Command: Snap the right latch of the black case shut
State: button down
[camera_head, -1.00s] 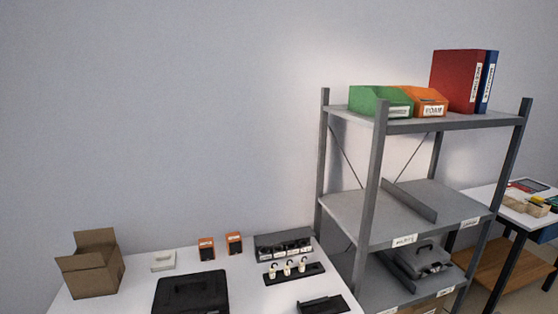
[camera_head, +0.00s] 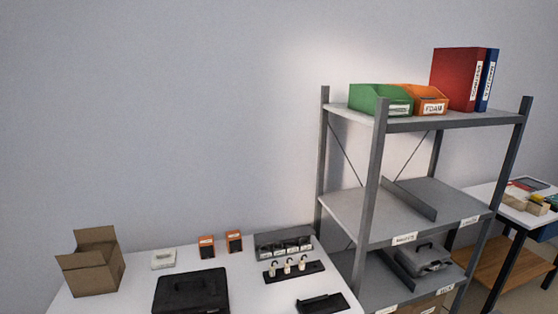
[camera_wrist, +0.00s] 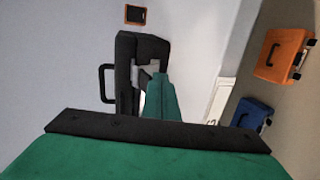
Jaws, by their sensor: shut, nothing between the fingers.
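The black case (camera_head: 190,294) lies on the white table at the bottom of the head view, cut off by the frame edge. In the wrist view the black case (camera_wrist: 124,65) stands close ahead, with its handle (camera_wrist: 104,84) to the left. A light grey latch piece (camera_wrist: 150,71) shows on its near side, partly hidden by my fingers. My gripper (camera_wrist: 162,82) shows green fingers, shut and empty, right by this latch. I cannot tell whether they touch it. My gripper is not visible in the head view, and neither is the front of the case.
On the table stand an open cardboard box (camera_head: 92,270), two orange-black boxes (camera_head: 220,244), a grey rack (camera_head: 284,244) and a dark strip with white pieces (camera_head: 293,269). A grey shelf (camera_head: 405,205) rises at right. The wrist view shows orange (camera_wrist: 284,55) and blue (camera_wrist: 250,114) cases at right.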

jog(key=f+v, duration=0.1)
jog(key=v, duration=0.5)
jog(key=shift+s+d+f, duration=0.15)
jog(key=shift+s+f, duration=0.05)
jog(key=shift+s, duration=0.2)
dwell(0.4)
